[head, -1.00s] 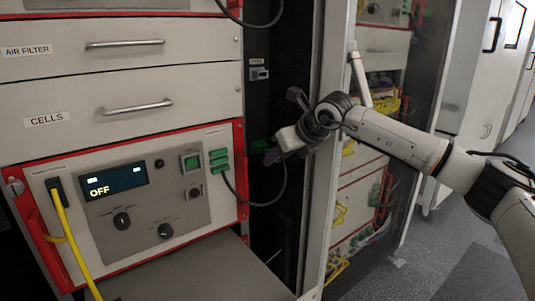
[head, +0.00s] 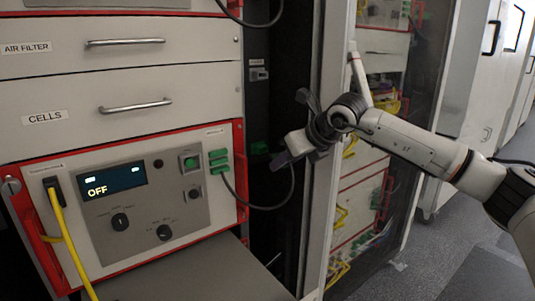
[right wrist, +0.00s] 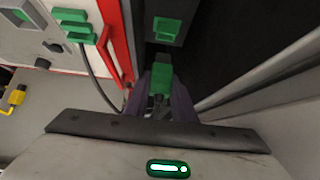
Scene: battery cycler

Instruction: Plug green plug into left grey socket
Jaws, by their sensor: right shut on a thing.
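The green plug (right wrist: 160,76) is between the purple fingers of my right gripper (right wrist: 160,98) in the right wrist view. My right gripper (head: 277,160) is shut on it in front of the dark recess. In the head view I cannot clearly make out the plug. A grey socket (head: 259,74) sits on the dark panel, above the gripper. A green connector (head: 259,147) is on the dark panel just left of the fingers; it also shows in the right wrist view (right wrist: 166,30), beyond the plug with a gap between. My left gripper is not in view.
The cycler panel (head: 200,212) with an OFF display and green connectors (head: 218,160) stands left. A black cable (head: 265,207) loops from there toward my right gripper. A yellow cable (head: 70,245) hangs at left. A pale upright post (head: 320,190) stands close to my gripper.

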